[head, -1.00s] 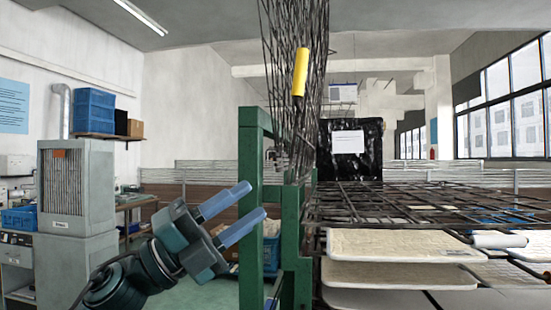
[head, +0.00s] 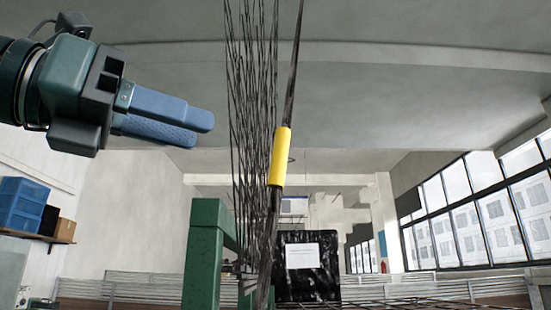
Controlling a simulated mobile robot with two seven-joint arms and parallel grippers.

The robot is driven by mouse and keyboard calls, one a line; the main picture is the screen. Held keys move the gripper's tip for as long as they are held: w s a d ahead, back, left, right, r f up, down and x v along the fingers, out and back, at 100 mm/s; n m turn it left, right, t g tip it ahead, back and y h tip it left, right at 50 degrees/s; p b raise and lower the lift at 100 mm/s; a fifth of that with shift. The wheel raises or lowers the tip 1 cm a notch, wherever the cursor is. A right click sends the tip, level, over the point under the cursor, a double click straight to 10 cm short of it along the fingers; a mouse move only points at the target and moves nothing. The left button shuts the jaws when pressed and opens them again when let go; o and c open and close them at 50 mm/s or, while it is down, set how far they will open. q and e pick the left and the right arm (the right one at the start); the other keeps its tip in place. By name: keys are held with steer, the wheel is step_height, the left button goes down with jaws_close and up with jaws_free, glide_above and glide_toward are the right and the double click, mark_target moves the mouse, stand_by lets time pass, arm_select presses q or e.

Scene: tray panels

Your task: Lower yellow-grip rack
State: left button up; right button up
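A dark wire rack (head: 252,110) stands raised, nearly upright, above a green post (head: 205,262). A yellow grip (head: 280,157) sits on a dark bar of the rack, and its upper end runs out of the top of the view. My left gripper (head: 203,130) is at the upper left, higher than the yellow grip and to its left. Its blue fingers point right, overlap in the view and hold nothing visible; the gap between them is hard to judge. It is apart from the grip in the picture. My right gripper is not in view.
A black wrapped block with a white paper (head: 308,285) stands behind the rack. A flat wire rack (head: 420,304) shows at the bottom edge. Blue crates (head: 22,206) sit on a wall shelf at left. Open air lies between my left gripper and the raised rack.

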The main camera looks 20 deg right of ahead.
mark_target(280, 182)
arm_select(q)
steer(key=p+x, duration=0.2)
steer(key=x, duration=1)
steer(key=shift+d+f+p, duration=0.1)
steer(key=shift+d+p, duration=0.1)
steer(key=shift+p, duration=0.15)
steer(key=shift+c, duration=0.5)
jaws_close()
